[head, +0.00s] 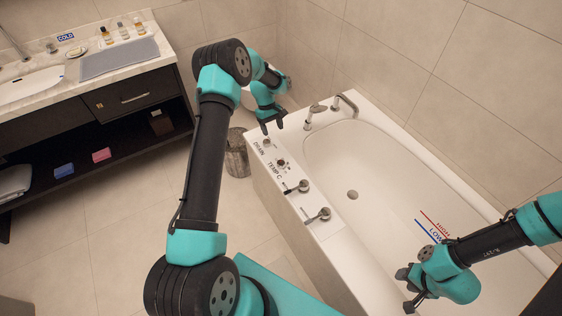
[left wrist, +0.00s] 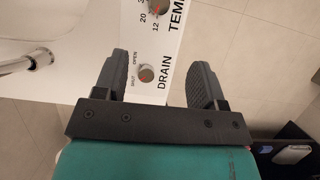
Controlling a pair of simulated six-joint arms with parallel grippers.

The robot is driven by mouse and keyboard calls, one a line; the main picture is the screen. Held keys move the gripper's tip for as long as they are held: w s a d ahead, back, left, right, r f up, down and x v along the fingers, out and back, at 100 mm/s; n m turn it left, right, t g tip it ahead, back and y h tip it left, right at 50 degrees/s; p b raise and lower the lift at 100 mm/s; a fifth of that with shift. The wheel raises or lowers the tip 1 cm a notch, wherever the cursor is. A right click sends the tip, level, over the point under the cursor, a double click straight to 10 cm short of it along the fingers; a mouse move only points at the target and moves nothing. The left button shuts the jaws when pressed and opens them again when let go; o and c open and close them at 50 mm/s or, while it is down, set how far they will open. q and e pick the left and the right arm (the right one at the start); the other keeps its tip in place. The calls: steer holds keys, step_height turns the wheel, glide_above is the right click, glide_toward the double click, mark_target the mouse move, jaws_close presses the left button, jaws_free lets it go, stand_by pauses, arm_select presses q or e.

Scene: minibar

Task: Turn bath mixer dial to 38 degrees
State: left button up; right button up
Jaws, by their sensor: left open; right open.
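The bath mixer dial (head: 281,163), labelled TEMP C, sits on the bath's white control ledge. Its edge also shows at the top of the left wrist view (left wrist: 160,8), with a red part and the numbers 12 and 20 beside it; its setting cannot be read. My left gripper (head: 272,124) is open and empty over the ledge, nearer the DRAIN knob (left wrist: 146,73) than the mixer dial. In the left wrist view that knob appears between the fingers, with no contact clear. My right gripper (head: 408,290) is open and empty over the bath's near right part.
Two lever handles (head: 318,215) stand on the ledge nearer me. A hand shower (head: 314,113) and a curved spout (head: 345,102) stand at the far end of the bath (head: 380,165). A bin (head: 237,155) stands on the floor left of it.

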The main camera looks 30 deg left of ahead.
mark_target(281, 162)
arm_select(q)
steer(key=x, duration=1.7)
steer(key=c, duration=0.9)
